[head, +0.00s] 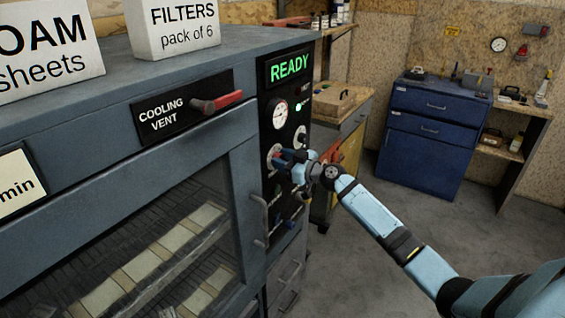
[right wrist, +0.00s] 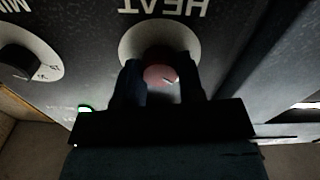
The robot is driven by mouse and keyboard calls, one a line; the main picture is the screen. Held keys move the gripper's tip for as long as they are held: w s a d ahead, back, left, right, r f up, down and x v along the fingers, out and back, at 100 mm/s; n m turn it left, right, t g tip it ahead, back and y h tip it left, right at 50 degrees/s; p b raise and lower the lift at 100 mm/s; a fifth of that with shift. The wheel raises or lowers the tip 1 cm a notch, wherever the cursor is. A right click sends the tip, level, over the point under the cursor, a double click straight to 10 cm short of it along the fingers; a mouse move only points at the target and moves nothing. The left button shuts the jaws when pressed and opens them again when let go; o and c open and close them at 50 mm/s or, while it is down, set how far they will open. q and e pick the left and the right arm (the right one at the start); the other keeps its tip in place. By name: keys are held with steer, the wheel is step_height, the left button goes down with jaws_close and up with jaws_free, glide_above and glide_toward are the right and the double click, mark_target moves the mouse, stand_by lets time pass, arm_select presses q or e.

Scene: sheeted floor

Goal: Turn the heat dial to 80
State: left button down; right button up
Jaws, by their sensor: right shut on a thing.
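The heat dial (right wrist: 160,76) has a red face and sits on a pale round plate under the word HEAT, which appears upside down in the right wrist view. In the head view its pale plate (head: 269,157) shows on the machine's dark control panel, partly covered by my gripper. My right gripper (head: 285,158) is shut on the dial, with one finger on each side of it, as the right wrist view (right wrist: 160,85) also shows. The dial's numbers and its setting cannot be read. My left gripper is not in view.
A second dial (right wrist: 18,62) is beside the heat dial in the wrist view. A gauge (head: 280,113) and a green READY display (head: 289,67) are above. A cooling vent lever (head: 217,102) and a door handle (head: 260,218) stick out nearby. Floor at right is clear.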

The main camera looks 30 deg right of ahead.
steer(key=m+b, duration=0.2)
steer(key=m, duration=0.8)
steer(key=shift+m, duration=0.4)
steer(key=m, duration=0.3)
steer(key=shift+d+r+m+p, duration=0.1)
steer(key=shift+m+p, duration=0.2)
steer(key=shift+p, duration=0.05)
steer(key=m+p, duration=0.1)
steer(key=m, duration=0.1)
steer(key=shift+m, duration=0.4)
steer(key=m+p, duration=0.2)
steer(key=m, duration=0.2)
arm_select(q)
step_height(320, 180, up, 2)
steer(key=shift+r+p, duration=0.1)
steer(key=shift+p, duration=0.25)
arm_select(e)
steer(key=shift+m, duration=0.5)
